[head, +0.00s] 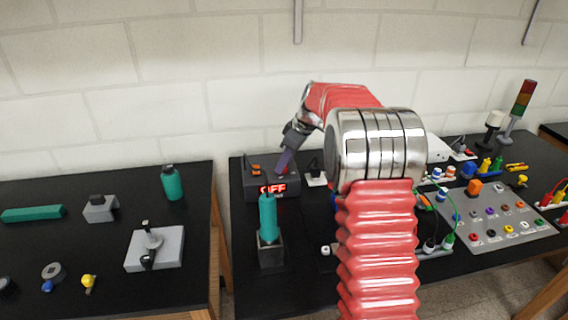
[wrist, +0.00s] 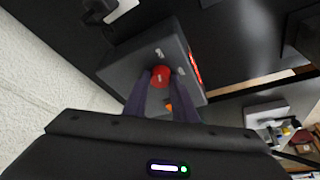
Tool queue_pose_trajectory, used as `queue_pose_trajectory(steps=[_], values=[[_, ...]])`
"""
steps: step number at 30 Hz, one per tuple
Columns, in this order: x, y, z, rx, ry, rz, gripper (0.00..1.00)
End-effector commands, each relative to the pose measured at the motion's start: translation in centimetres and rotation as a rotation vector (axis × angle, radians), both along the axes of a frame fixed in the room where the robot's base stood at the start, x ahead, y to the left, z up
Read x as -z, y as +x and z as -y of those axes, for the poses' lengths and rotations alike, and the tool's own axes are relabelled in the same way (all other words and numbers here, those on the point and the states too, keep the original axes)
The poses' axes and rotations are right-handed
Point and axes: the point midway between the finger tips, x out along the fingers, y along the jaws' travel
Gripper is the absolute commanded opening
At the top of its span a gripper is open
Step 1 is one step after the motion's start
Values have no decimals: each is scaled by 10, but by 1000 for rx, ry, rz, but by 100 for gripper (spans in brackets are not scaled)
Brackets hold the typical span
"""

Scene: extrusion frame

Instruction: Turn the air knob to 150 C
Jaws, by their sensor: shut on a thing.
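A dark grey control box (head: 258,190) stands near the left end of the right-hand bench, against the wall. Its red display (head: 272,189) reads OFF in the head view. In the wrist view, the box (wrist: 130,65) has a red round knob (wrist: 160,73) on its top face. My gripper (head: 282,167) reaches down to the box top. In the wrist view, the two purple fingers of my gripper (wrist: 161,80) are shut on the red knob, one on each side. The knob's scale and pointer are too small to read. My fingers hide the knob in the head view.
An orange switch (head: 256,169) sits on the box top beside my fingers. A teal tool (head: 268,218) stands upright in a dark holder (head: 271,252) in front of the box. A grey panel of coloured sockets (head: 500,220) lies to the right. A gap separates the two benches.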

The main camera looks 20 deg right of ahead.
Motion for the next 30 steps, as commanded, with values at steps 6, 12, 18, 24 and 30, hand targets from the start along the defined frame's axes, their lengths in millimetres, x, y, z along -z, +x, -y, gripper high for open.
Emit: queue_pose_trajectory(steps=[6,12,18,24,30], values=[[-1,2,2,-142,-2,3,2],[-1,2,2,-216,-3,4,2],[-1,2,2,-240,-3,3,2],[-1,2,2,-240,-3,3,2],[-1,2,2,-239,-3,3,31]])
